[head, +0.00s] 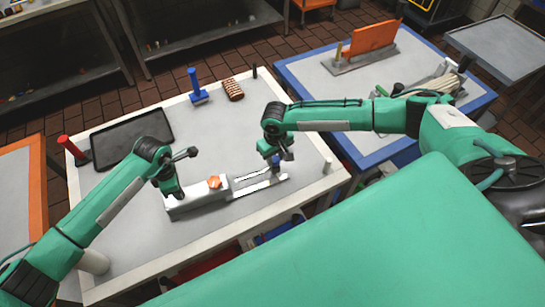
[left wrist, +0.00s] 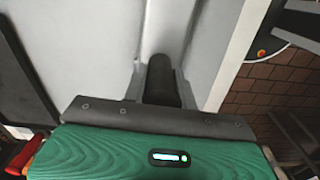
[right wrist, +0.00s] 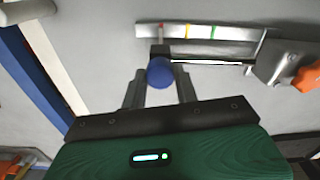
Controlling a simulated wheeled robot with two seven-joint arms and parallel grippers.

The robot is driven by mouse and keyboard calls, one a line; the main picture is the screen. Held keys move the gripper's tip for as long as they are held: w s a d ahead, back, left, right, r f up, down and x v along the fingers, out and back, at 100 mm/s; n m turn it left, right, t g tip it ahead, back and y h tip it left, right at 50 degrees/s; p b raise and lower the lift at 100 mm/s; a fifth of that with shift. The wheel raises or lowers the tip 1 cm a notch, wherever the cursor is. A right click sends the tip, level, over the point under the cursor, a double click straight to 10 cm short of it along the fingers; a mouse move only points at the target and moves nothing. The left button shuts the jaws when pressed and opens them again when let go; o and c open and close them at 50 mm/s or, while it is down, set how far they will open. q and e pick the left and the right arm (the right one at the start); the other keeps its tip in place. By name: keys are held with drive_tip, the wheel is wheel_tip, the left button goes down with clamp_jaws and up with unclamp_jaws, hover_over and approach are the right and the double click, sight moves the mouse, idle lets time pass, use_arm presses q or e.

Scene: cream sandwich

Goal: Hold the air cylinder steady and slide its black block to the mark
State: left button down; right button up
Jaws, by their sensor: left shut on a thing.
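The air cylinder's grey body (head: 202,198) lies near the front of the white table, with an orange hexagonal part (head: 214,182) on top. A rod leads right to the black block (right wrist: 158,49), which carries a blue round knob (right wrist: 160,72). The rail (right wrist: 240,32) beside it has red, yellow and green marks; the block is near the red one. My right gripper (right wrist: 160,83) is open, its fingers on both sides of the knob.
A black tray (head: 133,138), a blue-handled tool (head: 198,86) and a brown ribbed piece (head: 233,89) lie behind. A red-handled thing (head: 72,150) stands at the left edge. A white post (head: 327,166) stands at the right edge. The table's middle is clear.

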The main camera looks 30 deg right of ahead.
sight(275, 158)
drive_tip(key=o, duration=0.4)
drive_tip(key=shift+r, duration=0.1)
wheel_tip(275, 158, up, 12)
idle(0.3)
idle(0.3)
drive_tip(key=shift+o, duration=1.3)
